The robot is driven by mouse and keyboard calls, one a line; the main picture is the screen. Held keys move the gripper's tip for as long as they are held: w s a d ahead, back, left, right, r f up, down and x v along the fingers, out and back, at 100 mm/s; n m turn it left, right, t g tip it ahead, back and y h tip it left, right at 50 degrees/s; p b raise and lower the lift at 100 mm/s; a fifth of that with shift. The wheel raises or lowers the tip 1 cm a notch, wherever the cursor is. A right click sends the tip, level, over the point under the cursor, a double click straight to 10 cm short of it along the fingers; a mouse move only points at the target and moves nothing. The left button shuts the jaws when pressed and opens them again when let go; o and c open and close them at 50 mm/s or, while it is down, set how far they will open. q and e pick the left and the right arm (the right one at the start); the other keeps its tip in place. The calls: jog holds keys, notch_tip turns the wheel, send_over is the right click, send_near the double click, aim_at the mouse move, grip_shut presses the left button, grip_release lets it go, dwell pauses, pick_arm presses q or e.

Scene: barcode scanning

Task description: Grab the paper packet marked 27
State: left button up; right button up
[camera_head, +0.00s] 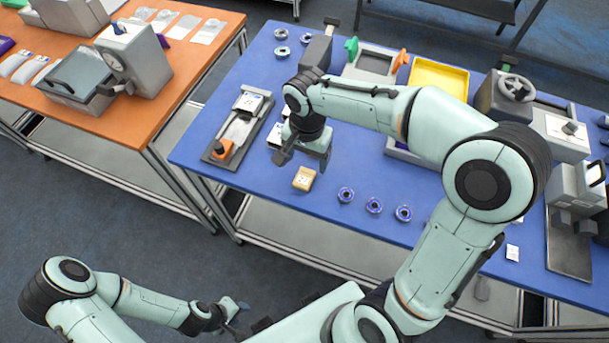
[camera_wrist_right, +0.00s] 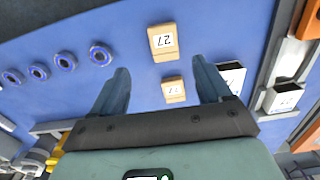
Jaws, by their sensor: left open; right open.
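A tan paper packet (camera_head: 304,178) lies on the blue table near its front edge. In the right wrist view this packet (camera_wrist_right: 162,41) carries a white label that reads 27. A second tan packet (camera_wrist_right: 173,89) shows between my right fingers, its label too small to read surely; in the head view it is hidden behind the gripper. My right gripper (camera_head: 303,160) is open and empty above the table, just behind the 27 packet, fingers pointing down. It also shows in the right wrist view (camera_wrist_right: 161,72). My left gripper (camera_head: 240,320) is open and empty, low in front of the table.
Several blue-rimmed rings (camera_head: 373,205) lie right of the packet. A grey fixture with an orange block (camera_head: 222,150) stands at the left. White-labelled boxes lie beside the right gripper. A yellow tray (camera_head: 440,80) is farther back. Blue table surface (camera_head: 265,160) is clear around the packet.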

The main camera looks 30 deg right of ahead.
aim_at(304, 177)
jog(key=f, duration=0.9)
jog(key=shift+w+a, duration=0.15)
jog(key=shift+w, duration=0.2)
jog(key=shift+r, duration=0.1)
jog(key=c, duration=1.2)
